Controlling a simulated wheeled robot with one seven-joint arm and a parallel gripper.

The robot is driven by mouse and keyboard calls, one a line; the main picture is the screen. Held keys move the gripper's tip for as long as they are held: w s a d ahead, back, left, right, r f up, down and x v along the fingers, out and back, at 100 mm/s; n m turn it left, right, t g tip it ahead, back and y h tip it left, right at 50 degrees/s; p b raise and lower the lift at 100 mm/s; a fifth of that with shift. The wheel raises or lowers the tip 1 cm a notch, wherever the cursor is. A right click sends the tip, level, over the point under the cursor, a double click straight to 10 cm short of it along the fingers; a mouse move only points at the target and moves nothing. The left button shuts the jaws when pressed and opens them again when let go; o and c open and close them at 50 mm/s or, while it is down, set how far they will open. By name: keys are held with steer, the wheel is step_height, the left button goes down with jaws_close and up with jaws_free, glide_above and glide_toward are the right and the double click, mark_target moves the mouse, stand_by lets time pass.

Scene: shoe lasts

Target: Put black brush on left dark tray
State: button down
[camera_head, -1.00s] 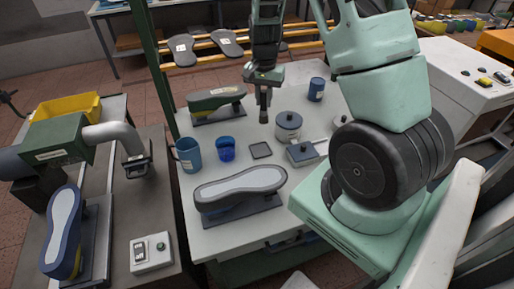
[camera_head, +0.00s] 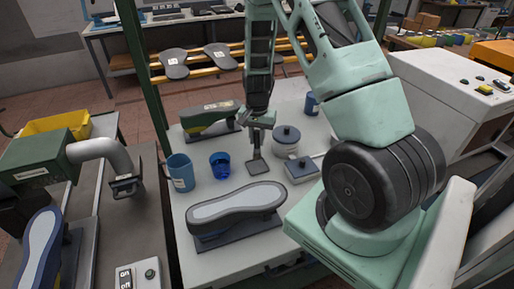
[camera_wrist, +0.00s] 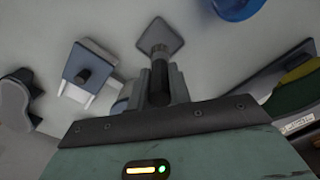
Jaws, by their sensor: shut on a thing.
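My gripper (camera_head: 258,137) is shut on the black brush (camera_head: 257,151), a slim dark upright thing, and holds it over the left dark tray. The tray is a small dark grey square (camera_head: 256,168) on the white tabletop. In the wrist view, the brush (camera_wrist: 159,72) points from the jaws toward the tray (camera_wrist: 163,32), which appears as a grey diamond. The brush overlaps the tray's near corner there. I cannot tell whether its lower end touches the tray.
A blue cup (camera_head: 220,166) and a blue mug (camera_head: 180,172) stand left of the tray. A lidded grey pot (camera_head: 286,140) and a blue box with a knob (camera_head: 301,169) stand to the right. A shoe last (camera_head: 237,207) lies in front, another (camera_head: 209,117) behind.

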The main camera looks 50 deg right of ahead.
mark_target(257, 147)
steer(key=shift+f+p, duration=0.6)
steer(key=shift+f, duration=1.6)
steer(key=shift+f, duration=0.15)
steer(key=c, duration=1.3)
jaws_free()
